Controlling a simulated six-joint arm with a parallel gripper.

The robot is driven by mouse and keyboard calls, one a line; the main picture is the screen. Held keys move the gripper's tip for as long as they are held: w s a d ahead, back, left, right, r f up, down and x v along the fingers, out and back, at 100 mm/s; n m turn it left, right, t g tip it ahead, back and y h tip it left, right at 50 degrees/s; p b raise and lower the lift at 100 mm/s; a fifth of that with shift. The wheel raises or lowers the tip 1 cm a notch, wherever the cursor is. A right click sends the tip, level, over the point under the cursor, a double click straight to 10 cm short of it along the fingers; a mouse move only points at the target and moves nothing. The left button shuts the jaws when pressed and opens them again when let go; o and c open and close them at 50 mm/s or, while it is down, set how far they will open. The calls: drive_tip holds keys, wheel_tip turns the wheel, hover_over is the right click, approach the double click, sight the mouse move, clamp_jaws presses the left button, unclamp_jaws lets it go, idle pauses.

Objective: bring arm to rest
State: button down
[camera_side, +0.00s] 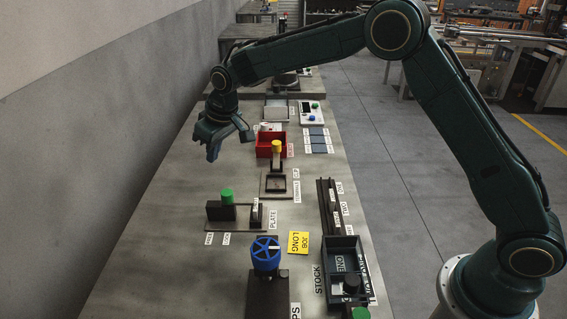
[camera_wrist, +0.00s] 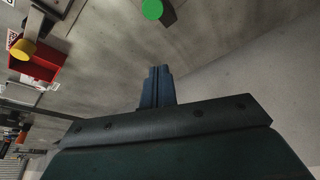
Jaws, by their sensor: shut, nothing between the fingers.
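My gripper (camera_side: 213,153) hangs above the left side of the long grey bench (camera_side: 160,230), with its fingers pointing down. The fingers are together with nothing between them. In the wrist view the shut fingers (camera_wrist: 157,86) stand over bare bench surface. The gripper is left of the red bin (camera_side: 271,144) and behind the plate fixture with the green knob (camera_side: 227,195). It appears apart from both. My arm reaches in from the right, with its upper links high over the bench.
A yellow-topped clamp (camera_side: 277,147) stands by the red bin. A blue handwheel (camera_side: 265,253) stands in front, beside a yellow job card (camera_side: 298,242) and a dark stock tray (camera_side: 345,273). A wall (camera_side: 90,110) runs along the left. Bench surface below the gripper is clear.

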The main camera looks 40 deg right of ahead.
drive_tip(key=s+d+r+m+t, duration=0.1)
drive_tip(key=s+d+r, duration=0.4)
drive_tip(key=s+r, duration=0.35)
drive_tip(key=s+d+r+m, duration=0.1)
drive_tip(key=s+d+r, duration=0.5)
drive_tip(key=s, duration=0.4)
drive_tip(key=s+d, duration=0.2)
drive_tip(key=s, duration=0.9)
drive_tip(key=s+d+f+m+h, duration=0.1)
drive_tip(key=s+d, duration=0.1)
drive_tip(key=s, duration=1)
drive_tip(key=shift+s+d+f+m+t, duration=0.15)
drive_tip(key=shift+s+m+t, duration=0.15)
drive_tip(key=shift+t, duration=0.1)
